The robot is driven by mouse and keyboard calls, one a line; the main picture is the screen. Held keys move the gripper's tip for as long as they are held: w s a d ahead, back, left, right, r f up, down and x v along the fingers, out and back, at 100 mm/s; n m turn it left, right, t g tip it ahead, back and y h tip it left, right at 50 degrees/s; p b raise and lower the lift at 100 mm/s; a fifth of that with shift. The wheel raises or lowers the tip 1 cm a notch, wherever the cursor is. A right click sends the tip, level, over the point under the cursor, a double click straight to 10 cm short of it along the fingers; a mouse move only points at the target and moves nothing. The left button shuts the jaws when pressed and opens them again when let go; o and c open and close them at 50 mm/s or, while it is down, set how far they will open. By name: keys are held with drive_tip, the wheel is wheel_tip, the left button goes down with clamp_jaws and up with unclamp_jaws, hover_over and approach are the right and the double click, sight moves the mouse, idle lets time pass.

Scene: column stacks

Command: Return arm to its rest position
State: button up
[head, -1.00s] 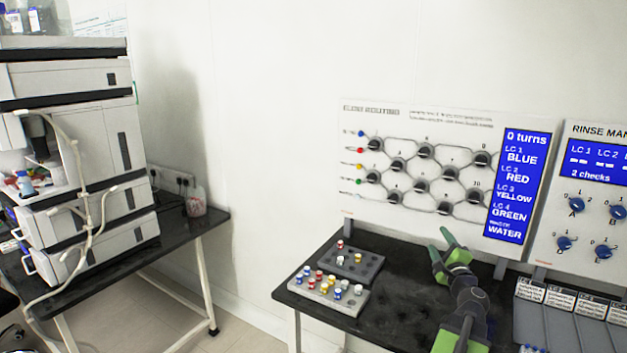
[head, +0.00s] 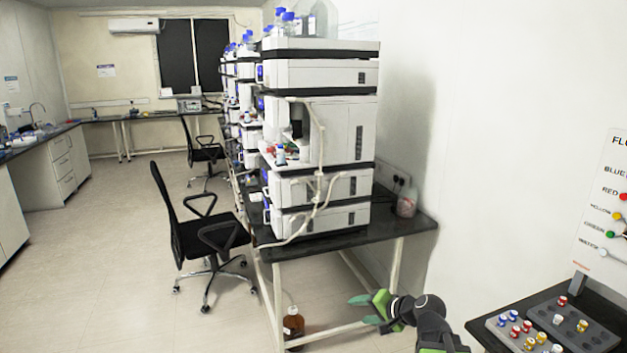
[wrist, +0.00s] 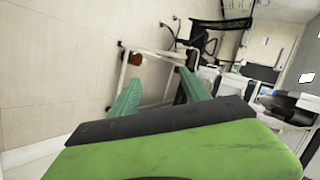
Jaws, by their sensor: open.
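My gripper (head: 362,309) is at the bottom of the head view, left of the black table with the vial racks. Its green fingers are apart, and nothing shows between them. In the wrist view my gripper (wrist: 160,90) has its two green fingers spread, with floor, bench legs and a chair beyond. The arm reaches to the left from the lower edge of the head view, clear of the racks.
A bench (head: 400,232) carries a stack of white instruments (head: 320,120). A brown bottle (head: 293,325) stands on the floor beneath it. Black chairs (head: 205,235) stand left. Vial racks (head: 575,322) sit on the right table. Floor (head: 110,270) is open at left.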

drive_tip(key=s+a+f+n+g+h, duration=0.1)
drive_tip(key=s+a+f+n+g, duration=0.4)
drive_tip(key=a, duration=0.3)
drive_tip(key=s+d+f+n+g+h, duration=0.2)
drive_tip(key=s+d+f+g+h, duration=0.1)
drive_tip(key=s+d, duration=0.6)
drive_tip(key=s+f+h, duration=0.1)
drive_tip(key=h, duration=0.1)
drive_tip(key=shift+s+f+g+h, duration=0.15)
drive_tip(key=shift+f+g+h, duration=0.05)
drive_tip(key=shift+g+h, duration=0.1)
drive_tip(key=shift+c, duration=0.3)
